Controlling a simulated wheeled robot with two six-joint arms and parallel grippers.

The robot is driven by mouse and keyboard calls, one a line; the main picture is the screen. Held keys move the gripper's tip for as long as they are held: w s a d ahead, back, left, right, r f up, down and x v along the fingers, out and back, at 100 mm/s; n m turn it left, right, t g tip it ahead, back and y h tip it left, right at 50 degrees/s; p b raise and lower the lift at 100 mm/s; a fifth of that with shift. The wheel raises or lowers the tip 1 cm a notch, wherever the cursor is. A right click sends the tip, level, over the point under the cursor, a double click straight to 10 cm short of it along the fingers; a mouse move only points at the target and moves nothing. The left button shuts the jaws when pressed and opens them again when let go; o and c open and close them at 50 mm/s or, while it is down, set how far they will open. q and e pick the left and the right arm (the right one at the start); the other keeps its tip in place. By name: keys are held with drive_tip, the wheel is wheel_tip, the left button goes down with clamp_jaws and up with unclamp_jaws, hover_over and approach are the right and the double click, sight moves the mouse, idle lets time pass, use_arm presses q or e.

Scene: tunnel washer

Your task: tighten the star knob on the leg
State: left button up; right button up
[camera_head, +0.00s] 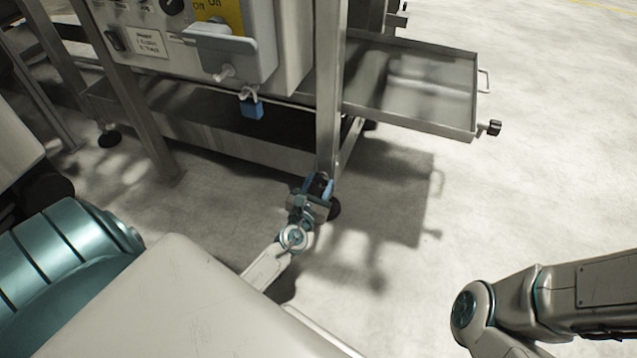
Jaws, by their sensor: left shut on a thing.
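The steel leg (327,95) of the washer frame stands upright in the middle of the head view. My left gripper (319,186) is at the lower part of this leg, with blue fingers shut on a small dark thing there, which I take to be the star knob. The gripper and its fingers hide most of the knob, so its shape cannot be made out. A dark round foot (334,208) shows on the floor just beside the gripper. My right arm comes in at the lower right, and its gripper is out of the picture.
A control panel with a grey handle (221,52) and a blue padlock (252,108) is above and to the left. A steel tray (466,95) with a black knob (494,128) sticks out to the right. The floor (540,200) at the right is clear.

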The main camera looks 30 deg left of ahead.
use_arm(q)
drive_tip(key=shift+f+m, duration=0.1)
drive_tip(key=shift+m, duration=0.6)
drive_tip(key=o, duration=1)
drive_tip(key=shift+c, duration=0.2)
drive_tip(key=shift+s, duration=0.15)
drive_tip(key=v, duration=1)
drive_tip(key=shift+s+d, duration=0.2)
drive_tip(key=shift+s, duration=0.05)
drive_tip(key=shift+p, duration=0.3)
